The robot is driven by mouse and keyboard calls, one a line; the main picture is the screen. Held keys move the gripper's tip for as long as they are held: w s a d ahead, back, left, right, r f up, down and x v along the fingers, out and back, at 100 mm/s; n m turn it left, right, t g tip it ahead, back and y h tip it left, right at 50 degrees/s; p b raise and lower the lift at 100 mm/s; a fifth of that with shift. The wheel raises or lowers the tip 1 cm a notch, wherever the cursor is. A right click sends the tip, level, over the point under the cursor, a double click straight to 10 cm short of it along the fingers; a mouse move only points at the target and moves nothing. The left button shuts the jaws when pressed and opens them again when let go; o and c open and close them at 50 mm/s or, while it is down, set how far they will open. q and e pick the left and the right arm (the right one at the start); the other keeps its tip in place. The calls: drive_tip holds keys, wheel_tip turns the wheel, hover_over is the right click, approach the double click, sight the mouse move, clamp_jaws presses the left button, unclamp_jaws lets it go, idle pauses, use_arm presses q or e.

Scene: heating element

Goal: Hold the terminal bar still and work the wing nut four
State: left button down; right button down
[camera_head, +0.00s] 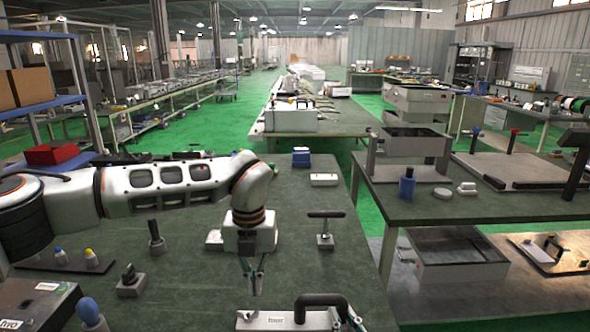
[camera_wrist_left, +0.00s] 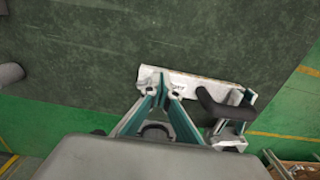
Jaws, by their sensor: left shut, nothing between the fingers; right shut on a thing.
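The white terminal bar (camera_head: 268,320) lies near the bottom edge of the head view, with lettering and a black curved handle (camera_head: 320,300) at its right part. It also shows in the left wrist view (camera_wrist_left: 205,88). My left gripper (camera_head: 256,290) points down, shut and empty; in the left wrist view its fingertips (camera_wrist_left: 163,84) are near the bar's left end. Whether they touch it is unclear. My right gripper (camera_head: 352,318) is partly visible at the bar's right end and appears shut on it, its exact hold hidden. I cannot make out a wing nut.
A T-handled fixture (camera_head: 325,230) stands behind the bar, and a black-knobbed block (camera_head: 130,282) to its left. A blue-knobbed piece (camera_head: 90,312) is at lower left. The green bench (camera_head: 185,300) has free room between them. Its right edge borders a gap before another bench (camera_head: 480,205).

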use_arm(q)
wheel_tip(320, 180, up, 3)
drive_tip(key=shift+r, duration=0.1)
idle(0.4)
use_arm(e)
drive_tip(key=c, duration=2)
unclamp_jaws()
drive_tip(key=shift+o, duration=0.2)
